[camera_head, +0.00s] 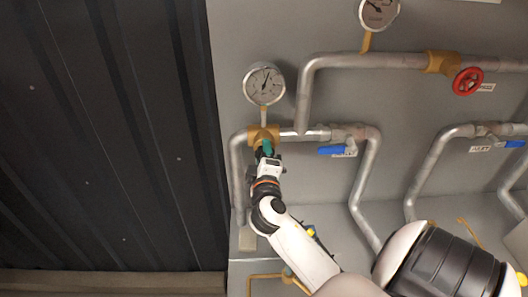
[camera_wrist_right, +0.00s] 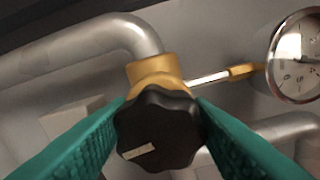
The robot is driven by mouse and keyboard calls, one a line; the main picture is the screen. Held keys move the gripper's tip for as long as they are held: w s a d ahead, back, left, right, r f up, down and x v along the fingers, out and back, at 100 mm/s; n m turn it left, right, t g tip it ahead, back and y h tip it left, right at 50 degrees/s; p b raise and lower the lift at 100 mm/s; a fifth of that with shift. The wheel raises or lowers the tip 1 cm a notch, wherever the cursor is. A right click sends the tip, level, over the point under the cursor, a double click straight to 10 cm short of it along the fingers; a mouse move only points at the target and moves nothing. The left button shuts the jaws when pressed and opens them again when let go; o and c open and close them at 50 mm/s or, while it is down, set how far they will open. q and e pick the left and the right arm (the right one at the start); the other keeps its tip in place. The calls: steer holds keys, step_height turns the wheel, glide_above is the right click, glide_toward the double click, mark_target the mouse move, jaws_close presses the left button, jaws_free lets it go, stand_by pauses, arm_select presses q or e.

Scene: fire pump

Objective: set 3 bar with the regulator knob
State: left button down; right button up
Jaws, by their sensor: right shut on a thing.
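The black regulator knob (camera_wrist_right: 158,131) has a lobed rim and a pale mark on its face, which lies at the lower left in the right wrist view. It sits on a brass body (camera_wrist_right: 152,68) in the pipe, which also shows in the head view (camera_head: 262,132). My right gripper (camera_head: 267,148) is shut on the knob, with one green finger on each side of it in the wrist view. The pressure gauge (camera_head: 264,84) stands just above the brass body; its needle points up and slightly right. Its numbers are too small to read. My left gripper is not in view.
A blue-handled valve (camera_head: 333,150) is on the pipe to the right of the knob. A red handwheel (camera_head: 467,81) and a second gauge (camera_head: 379,10) sit higher up. Grey pipes run along the wall. A dark ribbed panel (camera_head: 105,140) fills the left side.

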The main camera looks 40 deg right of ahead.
steer(key=shift+n, duration=0.6)
steer(key=o, duration=1)
steer(key=b+v, duration=0.4)
steer(key=v, duration=0.8)
steer(key=shift+b, duration=0.4)
steer(key=shift+f, duration=0.1)
